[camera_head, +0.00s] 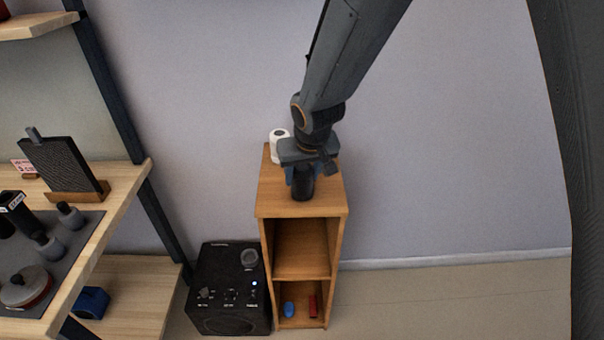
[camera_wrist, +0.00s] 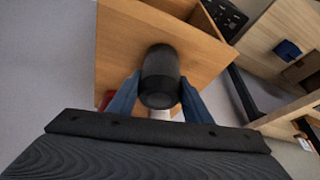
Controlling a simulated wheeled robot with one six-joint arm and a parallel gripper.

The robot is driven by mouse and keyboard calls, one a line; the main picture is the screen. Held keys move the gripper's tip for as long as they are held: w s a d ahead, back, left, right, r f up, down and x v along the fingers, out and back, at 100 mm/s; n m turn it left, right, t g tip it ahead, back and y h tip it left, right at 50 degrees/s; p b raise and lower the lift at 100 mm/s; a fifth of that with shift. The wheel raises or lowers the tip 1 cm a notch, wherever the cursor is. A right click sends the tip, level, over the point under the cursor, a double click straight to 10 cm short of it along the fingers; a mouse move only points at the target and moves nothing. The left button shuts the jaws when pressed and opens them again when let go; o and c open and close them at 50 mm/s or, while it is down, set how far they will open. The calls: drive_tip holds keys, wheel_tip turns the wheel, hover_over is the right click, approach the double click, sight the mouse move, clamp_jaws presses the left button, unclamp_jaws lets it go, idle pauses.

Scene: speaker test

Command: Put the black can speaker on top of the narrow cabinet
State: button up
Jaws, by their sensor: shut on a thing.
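The black can speaker (camera_head: 303,188) is a dark upright cylinder at the top of the narrow cabinet (camera_head: 270,200), which is light wood with open shelves. My gripper (camera_head: 302,174) is above the cabinet with its blue fingers on the speaker. In the wrist view, the speaker (camera_wrist: 160,72) sits between the two blue fingertips (camera_wrist: 158,95), which are shut on it, with the wooden cabinet top (camera_wrist: 118,50) behind it. Whether the speaker's base touches the top cannot be told.
A white cylinder (camera_head: 279,146) stands at the back left of the cabinet top. A large black speaker box (camera_head: 230,290) stands on the floor left of the cabinet. A wooden shelf unit (camera_head: 125,185) with several items is at the left. Small blue and red things lie in the cabinet's lower compartment.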

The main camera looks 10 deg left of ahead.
drive_tip(key=o, duration=1.3)
drive_tip(key=shift+f, duration=0.1)
drive_tip(key=shift+c, duration=0.2)
drive_tip(key=shift+r, duration=0.3)
drive_tip(key=b+v, duration=0.2)
drive_tip(key=v, duration=1)
drive_tip(key=s+d+f+m+g+h, duration=0.1)
drive_tip(key=d+f+m, duration=0.15)
drive_tip(key=d, duration=0.65)
drive_tip(key=s+d+f+m+h, duration=0.1)
drive_tip(key=s+d+f, duration=0.15)
drive_tip(key=d, duration=0.65)
drive_tip(key=s+d+f+m+g, duration=0.2)
drive_tip(key=s+d+f, duration=0.2)
drive_tip(key=s+d, duration=0.4)
drive_tip(key=d, duration=0.4)
drive_tip(key=shift+s, duration=0.25)
